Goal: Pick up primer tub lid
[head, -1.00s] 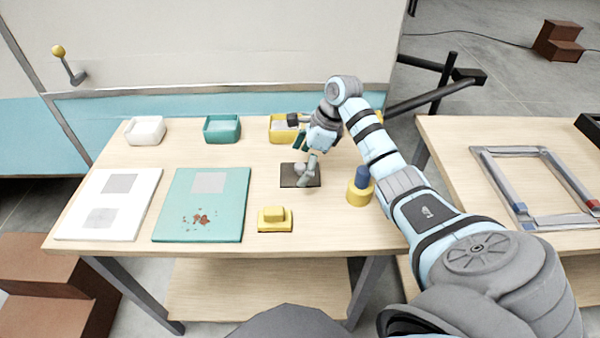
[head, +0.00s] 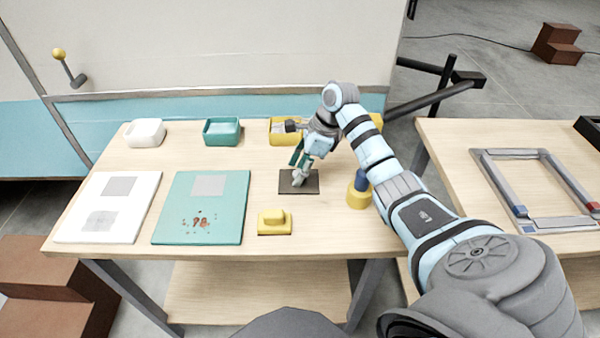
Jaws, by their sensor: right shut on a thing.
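My right gripper (head: 299,172) is low over a dark square pad (head: 312,188) on the wooden table. It is shut on a small grey thing, largely hidden by the fingers, and I cannot tell its shape or whether it touches the pad. A yellow lid-like block with a raised knob (head: 274,222) lies at the table's front, left of and nearer than the gripper, apart from it. A yellow open tub (head: 284,137) stands behind the gripper, partly covered by the arm. No piece is clearly marked as the primer tub lid. My left gripper is not in view.
A white tub (head: 146,133) and a teal tub (head: 222,131) stand at the back. White (head: 75,215) and teal (head: 172,225) panels lie at left. A yellow cup (head: 358,196) with a blue handle stands beside my right arm. A second table (head: 450,150) holds a frame.

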